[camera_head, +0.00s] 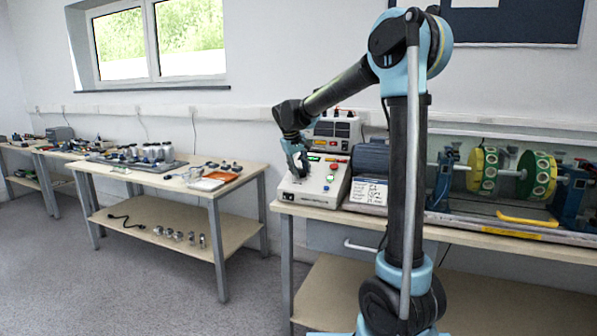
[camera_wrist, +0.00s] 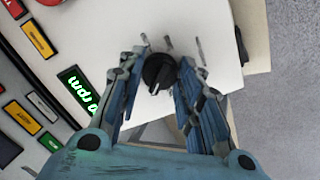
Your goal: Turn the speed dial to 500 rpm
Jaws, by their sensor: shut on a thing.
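The speed dial (camera_wrist: 158,72) is a round black knob on the white sloped face of the control box (camera_head: 318,185). In the wrist view it sits between the two fingers of my gripper (camera_wrist: 157,80), which is shut on it. In the head view my gripper (camera_head: 297,165) reaches down onto the control box, and the dial is hidden behind the fingers.
Coloured labels and a red button (camera_head: 330,178) share the panel. A motor (camera_head: 370,160) and a rotor with yellow and green discs (camera_head: 483,170) stand to the right on the bench. A second bench (camera_head: 172,172) with jars and parts stands to the left, with open floor in front.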

